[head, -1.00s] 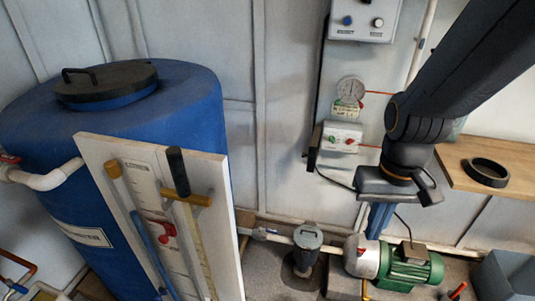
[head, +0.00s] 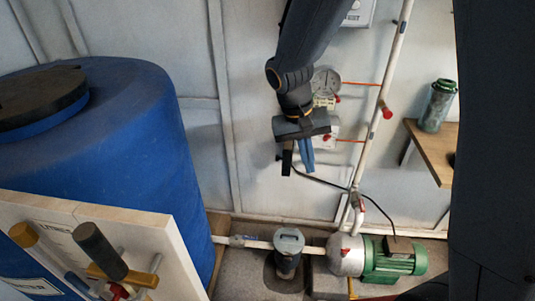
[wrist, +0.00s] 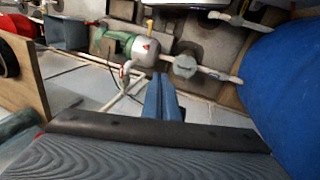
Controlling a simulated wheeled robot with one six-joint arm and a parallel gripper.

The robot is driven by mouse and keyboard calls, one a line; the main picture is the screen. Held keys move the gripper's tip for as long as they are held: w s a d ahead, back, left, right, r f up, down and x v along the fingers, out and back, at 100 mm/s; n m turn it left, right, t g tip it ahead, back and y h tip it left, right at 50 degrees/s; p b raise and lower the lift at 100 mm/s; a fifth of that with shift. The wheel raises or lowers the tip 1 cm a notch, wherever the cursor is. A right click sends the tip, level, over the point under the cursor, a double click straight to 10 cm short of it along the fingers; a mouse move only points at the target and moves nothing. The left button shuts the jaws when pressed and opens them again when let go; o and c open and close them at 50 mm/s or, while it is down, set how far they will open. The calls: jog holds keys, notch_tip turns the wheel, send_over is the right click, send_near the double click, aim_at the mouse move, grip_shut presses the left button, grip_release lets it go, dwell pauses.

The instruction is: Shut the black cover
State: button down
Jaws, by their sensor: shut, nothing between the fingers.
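The only clear black cover is a round black lid (head: 40,97) on top of the large blue tank (head: 130,140), cut off by the left edge of the head view. It lies about flat over a blue rim; I cannot tell whether it is fully seated. The lid is not in the wrist view, where the tank side (wrist: 285,95) shows at the right. My gripper (head: 307,170) hangs near the wall, right of the tank and well away from the lid. Its blue fingers (wrist: 161,80) are together and empty.
A white board (head: 150,225) with hanging tools stands before the tank. A green pump (head: 395,260) and a grey-capped fitting (head: 289,240) sit low on the pipe. A gauge (head: 326,82) is behind my arm. A wooden shelf (head: 430,150) holds a jar (head: 437,105).

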jog(key=w+a+f+m+t+h, duration=0.1)
jog(key=w+a+f+t+h, duration=0.1)
jog(key=w+a, duration=0.55)
jog(key=w+a+f+m+t+h, duration=0.1)
jog(key=w+a+f+t+h, duration=0.15)
jog(key=w+a, duration=0.5)
jog(key=p+x, duration=0.2)
jog(key=x, duration=0.8)
jog(key=shift+a+f+g+y+p, duration=0.3)
jog(key=shift+g+y, duration=0.05)
jog(key=shift+y, duration=0.1)
